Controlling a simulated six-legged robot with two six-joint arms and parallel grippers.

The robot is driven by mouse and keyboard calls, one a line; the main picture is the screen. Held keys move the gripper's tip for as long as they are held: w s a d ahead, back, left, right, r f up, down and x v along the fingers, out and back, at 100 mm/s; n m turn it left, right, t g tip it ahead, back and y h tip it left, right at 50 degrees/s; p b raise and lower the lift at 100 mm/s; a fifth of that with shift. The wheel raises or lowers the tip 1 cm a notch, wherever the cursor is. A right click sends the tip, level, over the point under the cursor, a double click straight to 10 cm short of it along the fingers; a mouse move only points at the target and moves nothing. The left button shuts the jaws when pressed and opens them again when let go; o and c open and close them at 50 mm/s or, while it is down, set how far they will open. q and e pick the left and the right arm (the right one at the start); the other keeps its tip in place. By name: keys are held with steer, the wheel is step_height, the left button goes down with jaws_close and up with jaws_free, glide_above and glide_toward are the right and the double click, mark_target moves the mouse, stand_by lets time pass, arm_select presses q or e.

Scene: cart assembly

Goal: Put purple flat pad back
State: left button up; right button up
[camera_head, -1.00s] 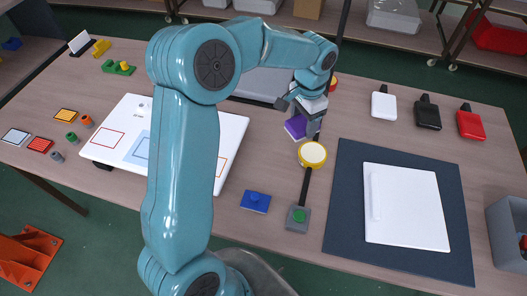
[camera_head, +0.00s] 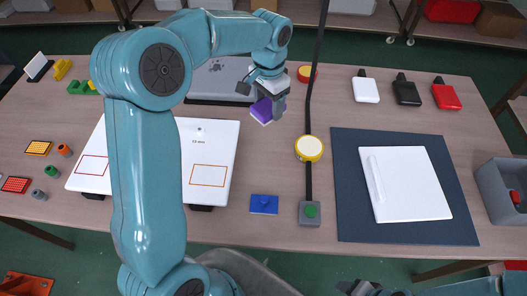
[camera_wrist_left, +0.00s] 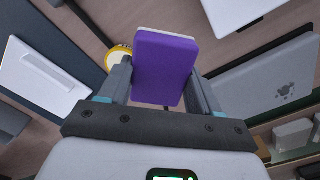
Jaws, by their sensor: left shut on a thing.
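A flat purple pad (camera_head: 262,111) with a pale underside is held tilted above the table, near the right edge of the white board (camera_head: 212,158). My left gripper (camera_head: 265,98) is shut on it. In the left wrist view the pad (camera_wrist_left: 166,66) sits between the two fingers, its broad purple face showing. The pad looks clear of the table, but its exact height is hard to tell. Part of my right gripper (camera_head: 360,288) shows at the bottom edge; its jaws are too cut off to read.
A yellow-rimmed button (camera_head: 309,148), a thin dark pole and a grey box with a green button (camera_head: 309,212) are right of the pad. A grey laptop-like case (camera_head: 222,82) lies behind. A blue block (camera_head: 264,204) lies in front. A dark mat (camera_head: 348,215) holds a white panel.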

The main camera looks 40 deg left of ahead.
arm_select(q)
steer(key=p, duration=0.2)
glide_above(269, 155)
step_height(269, 155, down, 15)
steer(key=shift+f, duration=0.1)
step_height(269, 155, down, 4)
steer(key=shift+a+r, duration=0.1)
steer(key=shift+r, duration=0.15)
steer(key=shift+f, duration=0.4)
steer(key=shift+w, duration=0.1)
steer(key=shift+f, duration=0.2)
steer(key=o, duration=1.1)
